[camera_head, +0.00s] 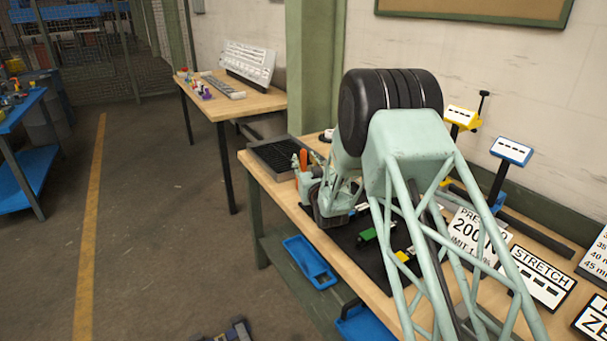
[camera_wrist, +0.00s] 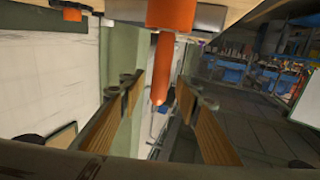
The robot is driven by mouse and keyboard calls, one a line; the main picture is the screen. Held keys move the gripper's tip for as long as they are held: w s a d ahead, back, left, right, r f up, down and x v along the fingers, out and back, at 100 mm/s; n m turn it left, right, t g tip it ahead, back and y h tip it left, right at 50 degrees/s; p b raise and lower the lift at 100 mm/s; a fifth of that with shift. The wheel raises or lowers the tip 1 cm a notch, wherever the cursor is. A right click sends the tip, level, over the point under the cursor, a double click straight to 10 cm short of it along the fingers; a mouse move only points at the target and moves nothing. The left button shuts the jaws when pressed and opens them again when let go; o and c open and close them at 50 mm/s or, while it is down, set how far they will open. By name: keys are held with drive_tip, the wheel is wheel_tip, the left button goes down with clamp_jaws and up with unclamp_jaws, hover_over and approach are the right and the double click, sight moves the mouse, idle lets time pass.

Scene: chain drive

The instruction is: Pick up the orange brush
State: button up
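An orange handle that appears to be the orange brush (camera_wrist: 174,12) shows in the wrist view, with a wide collar at the top and a narrow tapered end pointing down. In the head view a small orange upright piece (camera_head: 303,159), likely the same brush, stands at the far end of the workbench beside my arm. My gripper (camera_wrist: 165,94) has its two fingers spread, one on each side of the tapered end in the wrist view. A gap shows on both sides, and no contact is visible. The bristles cannot be made out.
The workbench (camera_head: 262,172) carries a black grated tray (camera_head: 270,151) at its far end. A green part (camera_head: 367,235) lies on a black mat (camera_head: 373,262). Yellow (camera_head: 461,116) and blue (camera_head: 511,151) display stands and printed signs line the wall side.

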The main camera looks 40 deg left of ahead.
drive_tip(key=shift+x, duration=0.9)
drive_tip(key=c, duration=0.9)
